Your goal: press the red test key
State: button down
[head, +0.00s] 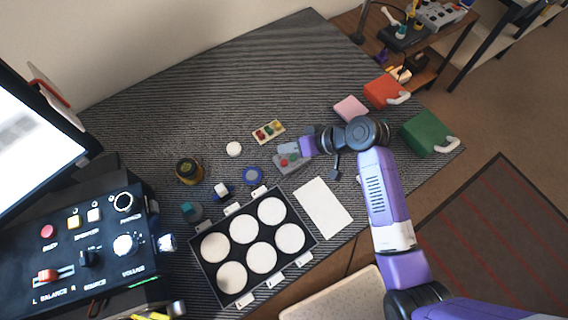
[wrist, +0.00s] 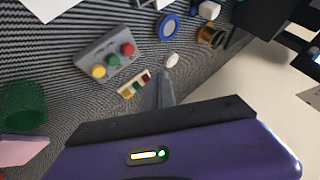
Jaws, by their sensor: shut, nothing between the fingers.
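A small grey box (head: 280,169) carries a red key (head: 284,162) and a green key beside it, next to my gripper (head: 305,147) in the head view. In the wrist view the grey box (wrist: 92,53) shows the red key (wrist: 129,48) at one end of a row, then green, then yellow. My gripper (wrist: 160,88) is shut and empty. Its fingertips appear to the right of and below the red key in the wrist view, apart from it. In the head view my gripper hides part of the box, and the yellow key does not show.
A small tray of coloured parts (head: 268,132) lies close to the box, as does a white disc (head: 234,149). A black case with white discs (head: 226,228) stands in front. A pink block (head: 350,108) and a green container (head: 428,134) are to the right. The back of the table is clear.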

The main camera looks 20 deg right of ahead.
aim_at(287, 163)
jog(key=shift+f+b, duration=1.7)
jog(key=shift+f, duration=1)
jog(key=shift+f, duration=0.45)
jog(key=shift+f+b, duration=0.4)
dwell(0.4)
jog(key=shift+r, duration=0.1)
jog(key=shift+r+p, duration=0.75)
jog(key=shift+p, duration=0.05)
notch_tip(287, 163, up, 5)
jog(key=p, duration=0.4)
jog(key=shift+p, duration=0.4)
